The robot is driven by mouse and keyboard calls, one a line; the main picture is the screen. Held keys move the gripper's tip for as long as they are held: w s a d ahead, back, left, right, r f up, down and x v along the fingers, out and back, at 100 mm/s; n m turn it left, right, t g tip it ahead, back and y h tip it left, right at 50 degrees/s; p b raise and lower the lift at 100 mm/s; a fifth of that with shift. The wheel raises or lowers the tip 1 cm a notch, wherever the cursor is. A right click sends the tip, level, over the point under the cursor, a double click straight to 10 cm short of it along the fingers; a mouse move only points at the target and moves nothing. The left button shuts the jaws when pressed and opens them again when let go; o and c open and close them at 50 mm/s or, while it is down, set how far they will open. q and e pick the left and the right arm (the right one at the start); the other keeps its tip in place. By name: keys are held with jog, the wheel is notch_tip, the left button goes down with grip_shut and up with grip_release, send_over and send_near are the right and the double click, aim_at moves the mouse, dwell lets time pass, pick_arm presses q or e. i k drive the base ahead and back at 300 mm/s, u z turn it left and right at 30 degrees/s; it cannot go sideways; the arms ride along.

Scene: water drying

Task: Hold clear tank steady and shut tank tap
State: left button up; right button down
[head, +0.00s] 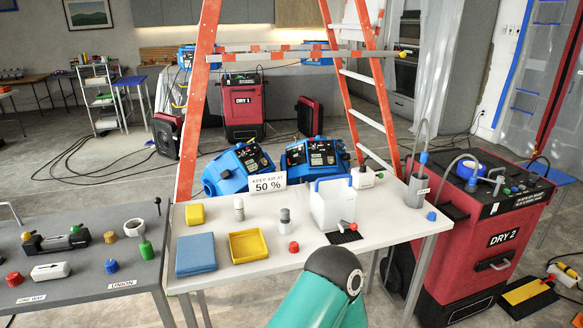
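The clear tank (330,208), a pale translucent box with a blue frame at its top, stands upright on the white table (215,218). A tap with a red lever (348,225) shows at the tank's lower right front, above a small black mat (345,238). I cannot tell whether the tap is open or shut. Neither of my grippers shows. A teal and dark rounded link of my arm rises at the bottom centre, in front of the table edge.
A grey cup (416,190) with a tube stands right. An orange ladder (202,95) stands behind. A grey side table (65,282) holds fittings.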

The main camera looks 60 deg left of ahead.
aim_at(353, 226)
jog(key=u, duration=0.05)
jog(key=k, duration=0.6)
jog(key=u, duration=1.05)
jog(key=i, duration=0.95)
jog(key=u, duration=0.15)
